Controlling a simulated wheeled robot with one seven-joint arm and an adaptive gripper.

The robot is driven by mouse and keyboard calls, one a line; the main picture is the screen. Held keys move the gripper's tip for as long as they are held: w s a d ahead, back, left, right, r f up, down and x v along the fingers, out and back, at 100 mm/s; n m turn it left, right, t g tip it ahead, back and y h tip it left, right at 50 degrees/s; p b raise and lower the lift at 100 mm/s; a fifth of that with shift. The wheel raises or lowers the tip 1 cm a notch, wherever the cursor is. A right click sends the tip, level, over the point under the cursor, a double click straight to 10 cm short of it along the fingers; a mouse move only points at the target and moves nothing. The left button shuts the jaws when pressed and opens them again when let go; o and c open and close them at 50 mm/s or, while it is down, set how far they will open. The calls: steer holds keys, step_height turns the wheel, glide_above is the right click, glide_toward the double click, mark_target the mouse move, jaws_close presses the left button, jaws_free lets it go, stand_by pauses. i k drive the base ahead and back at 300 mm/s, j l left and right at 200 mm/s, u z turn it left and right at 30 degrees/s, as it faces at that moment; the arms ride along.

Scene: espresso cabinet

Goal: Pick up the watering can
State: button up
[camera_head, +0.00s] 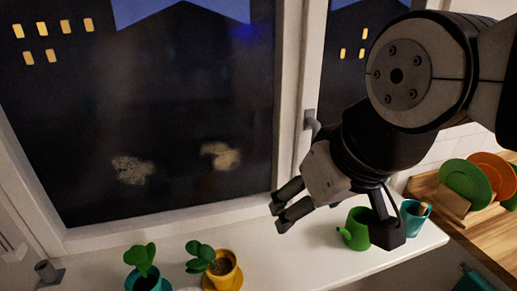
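The watering can (357,226) is green and stands on the white windowsill, with its spout pointing left. A dark block attached to my arm hides part of its right side. My gripper (279,216) is in front of the window, up and to the left of the can, and points left. Its two dark fingers are apart with nothing between them. It looks clear of the can.
A teal pot (146,283) and a yellow pot (222,272) with plants stand at the left of the windowsill (290,262). A teal cup (414,217) is right of the can. Green (466,184) and orange (493,175) plates stand in a wooden rack. The window handle (312,121) sticks out.

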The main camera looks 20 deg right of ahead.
mark_target(355, 235)
steer(key=z, duration=1)
